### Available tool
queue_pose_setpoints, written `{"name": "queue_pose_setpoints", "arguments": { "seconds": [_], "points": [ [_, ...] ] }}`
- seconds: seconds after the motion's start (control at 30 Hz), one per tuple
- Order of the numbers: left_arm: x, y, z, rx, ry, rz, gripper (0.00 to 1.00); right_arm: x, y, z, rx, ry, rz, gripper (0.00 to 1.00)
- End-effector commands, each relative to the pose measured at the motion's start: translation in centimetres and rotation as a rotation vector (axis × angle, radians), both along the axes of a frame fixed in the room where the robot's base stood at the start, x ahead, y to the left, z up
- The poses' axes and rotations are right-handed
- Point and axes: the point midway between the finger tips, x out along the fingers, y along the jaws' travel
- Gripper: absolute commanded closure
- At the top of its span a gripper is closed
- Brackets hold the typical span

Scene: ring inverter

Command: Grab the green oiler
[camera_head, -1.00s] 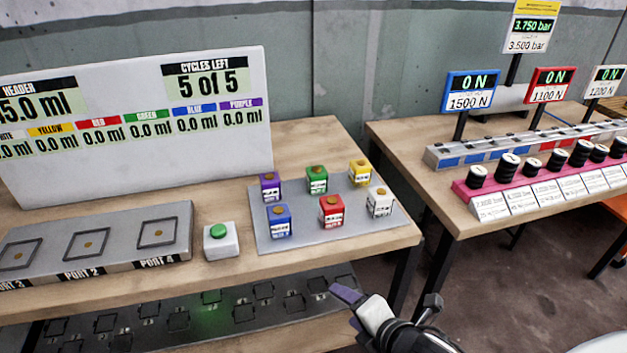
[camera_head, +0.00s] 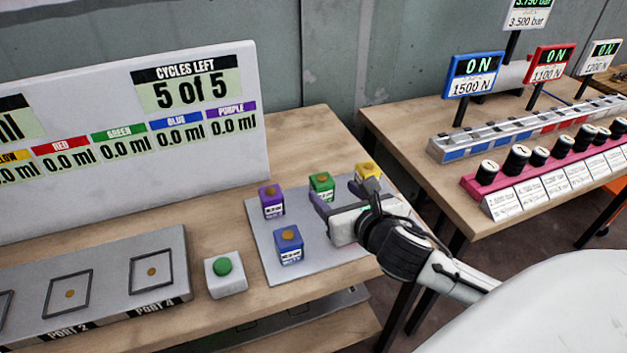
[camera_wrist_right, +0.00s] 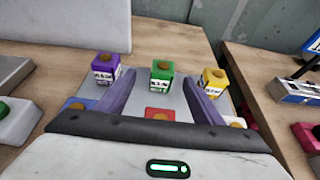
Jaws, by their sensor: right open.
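The green oiler (camera_head: 321,186) is a small green cube with a white label and an orange-brown cap. It stands upright on the grey plate (camera_head: 262,243), between the purple oiler (camera_head: 271,202) and the yellow oiler (camera_head: 367,172). My right gripper (camera_head: 345,200) is open, in front of the green oiler and above the plate. In the right wrist view the green oiler (camera_wrist_right: 161,80) shows ahead, between the open fingers (camera_wrist_right: 160,98) and beyond their tips. My left gripper is not in view.
The blue oiler (camera_head: 289,246) stands at the plate's front left. The red oiler (camera_wrist_right: 160,114) lies under my right gripper in the wrist view. A white box with a green button (camera_head: 224,270) and a port block (camera_head: 180,262) are left. A second table (camera_head: 410,125) stands right.

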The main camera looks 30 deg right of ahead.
Motion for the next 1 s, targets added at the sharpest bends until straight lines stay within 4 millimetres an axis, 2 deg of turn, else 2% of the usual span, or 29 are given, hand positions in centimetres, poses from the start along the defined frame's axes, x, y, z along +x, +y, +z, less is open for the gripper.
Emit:
{"name": "queue_pose_setpoints", "arguments": {
  "seconds": [0.1,0.23,0.37,0.6,0.73,0.93,0.97,1.0],
  "points": [
    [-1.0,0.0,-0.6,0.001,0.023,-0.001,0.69,1.7,-0.4,-0.7,0.002,-0.002,-0.002,0.39],
    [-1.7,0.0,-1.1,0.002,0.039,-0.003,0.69,2.7,-0.7,-1.2,0.002,0.0,-0.001,0.39],
    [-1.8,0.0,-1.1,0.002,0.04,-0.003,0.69,3.6,-1.1,-1.7,0.003,0.0,-0.002,0.39],
    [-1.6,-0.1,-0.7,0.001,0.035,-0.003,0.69,6.6,-2.2,-3.1,0.004,-0.002,-0.002,0.39],
    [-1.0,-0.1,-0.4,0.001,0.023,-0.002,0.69,7.3,-2.4,-3.4,0.002,0.0,-0.001,0.39],
    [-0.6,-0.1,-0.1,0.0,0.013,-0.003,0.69,7.3,-2.4,-3.5,0.001,0.0,0.001,0.39],
    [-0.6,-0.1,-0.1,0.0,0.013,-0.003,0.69,7.3,-2.4,-3.5,0.001,0.0,0.001,0.41],
    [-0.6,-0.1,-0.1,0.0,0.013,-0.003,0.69,7.3,-2.4,-3.5,0.001,0.0,0.001,0.47]
  ]
}}
